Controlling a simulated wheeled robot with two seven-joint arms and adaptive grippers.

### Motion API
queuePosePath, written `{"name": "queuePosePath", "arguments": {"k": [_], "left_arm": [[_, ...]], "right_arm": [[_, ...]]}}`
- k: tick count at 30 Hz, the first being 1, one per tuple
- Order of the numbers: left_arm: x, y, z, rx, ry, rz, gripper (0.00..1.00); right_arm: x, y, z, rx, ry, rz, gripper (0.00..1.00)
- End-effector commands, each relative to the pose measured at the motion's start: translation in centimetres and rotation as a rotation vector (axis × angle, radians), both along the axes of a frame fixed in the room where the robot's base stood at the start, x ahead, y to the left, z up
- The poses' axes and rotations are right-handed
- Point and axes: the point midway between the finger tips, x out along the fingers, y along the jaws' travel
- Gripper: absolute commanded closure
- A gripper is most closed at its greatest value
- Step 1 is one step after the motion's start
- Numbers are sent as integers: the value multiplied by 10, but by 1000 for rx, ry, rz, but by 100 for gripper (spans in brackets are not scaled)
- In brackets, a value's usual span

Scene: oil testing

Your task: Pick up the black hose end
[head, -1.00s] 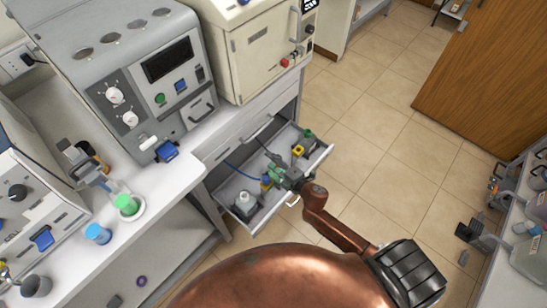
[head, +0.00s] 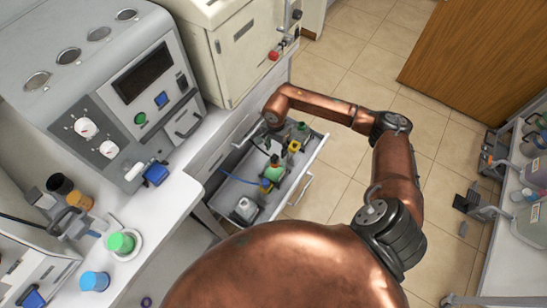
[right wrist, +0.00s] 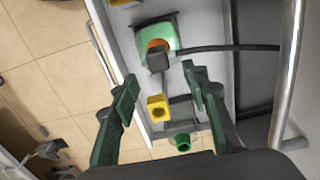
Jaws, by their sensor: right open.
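The black hose end (right wrist: 158,60) shows in the right wrist view as a small dark block with a black hose running right from it. It lies in front of an orange part and a green object (right wrist: 168,32) in the open drawer. My right gripper (right wrist: 160,75) is open and empty, its green-padded fingers on either side of the line to the hose end, apart from it. In the head view my right gripper (head: 265,142) is over the drawer (head: 308,170), its arm arching in from the right. The hose end cannot be made out there. My left gripper is not in view.
A yellow block (right wrist: 157,107) and a green cap (right wrist: 182,142) lie close by in the drawer. A white bottle (head: 246,208) stands near its front corner. Grey and cream machines (head: 105,80) stand on the counter behind.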

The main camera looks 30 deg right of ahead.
Motion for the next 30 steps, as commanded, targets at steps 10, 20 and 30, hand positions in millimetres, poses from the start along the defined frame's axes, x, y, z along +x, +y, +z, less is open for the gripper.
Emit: {"name": "queuePosePath", "arguments": {"k": [10,20,30], "left_arm": [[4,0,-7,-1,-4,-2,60],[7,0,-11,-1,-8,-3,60],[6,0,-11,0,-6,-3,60]], "right_arm": [[-4,3,-38,7,4,-3,58],[-3,2,-63,7,0,-5,58],[-3,2,-63,7,0,-7,75]]}}
